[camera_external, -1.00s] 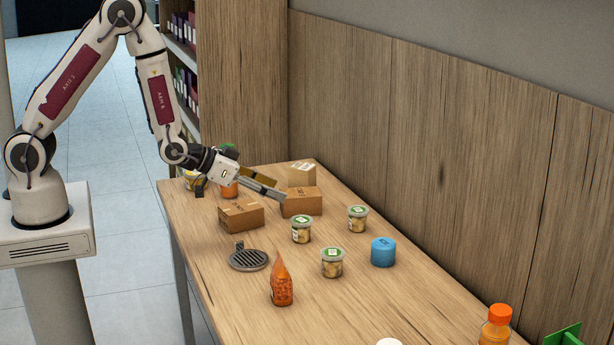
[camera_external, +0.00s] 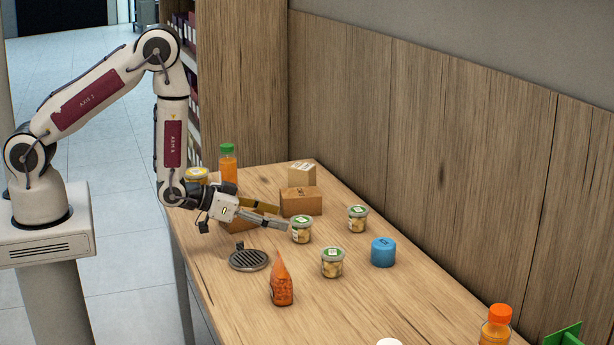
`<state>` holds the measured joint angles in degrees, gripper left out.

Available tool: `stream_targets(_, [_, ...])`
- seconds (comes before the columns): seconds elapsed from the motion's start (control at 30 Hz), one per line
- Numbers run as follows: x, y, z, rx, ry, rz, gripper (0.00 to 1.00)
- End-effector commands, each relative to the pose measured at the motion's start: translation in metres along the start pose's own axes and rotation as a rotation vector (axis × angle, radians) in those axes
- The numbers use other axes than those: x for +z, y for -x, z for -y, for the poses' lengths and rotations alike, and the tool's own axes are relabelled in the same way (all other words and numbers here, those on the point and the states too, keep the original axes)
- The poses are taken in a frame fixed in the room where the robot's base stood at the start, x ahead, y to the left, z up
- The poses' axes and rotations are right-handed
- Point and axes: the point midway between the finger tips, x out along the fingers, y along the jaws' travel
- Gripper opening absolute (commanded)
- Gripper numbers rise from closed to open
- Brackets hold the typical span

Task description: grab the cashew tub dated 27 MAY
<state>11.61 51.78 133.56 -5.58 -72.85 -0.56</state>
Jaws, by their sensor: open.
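Three clear tubs with green-marked lids and pale contents stand upright on the wooden table: a left tub (camera_external: 301,230), a back right tub (camera_external: 357,219) and a front tub (camera_external: 332,263). The date print is too small to read, so I cannot tell which one is dated 27 MAY. My gripper (camera_external: 283,217) is open and tilted toward the left tub. Its fingertips are close to that tub; I cannot tell if they touch it.
A cardboard box (camera_external: 301,202) stands behind my gripper, with a smaller box (camera_external: 302,175) beyond. Another box (camera_external: 240,225) is partly hidden by my gripper. A drain grate (camera_external: 249,261), orange pouch (camera_external: 281,286), blue cylinder (camera_external: 383,252) and juice bottles (camera_external: 228,165) (camera_external: 496,325) stand around.

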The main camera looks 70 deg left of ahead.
Motion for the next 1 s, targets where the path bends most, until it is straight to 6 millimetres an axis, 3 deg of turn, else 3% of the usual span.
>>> stream_targets(0.5, [0.000,-0.025,0.000,0.000,0.000,0.000,0.59])
stream_targets(1.0, [-0.001,-0.029,0.000,0.000,0.000,0.000,0.59])
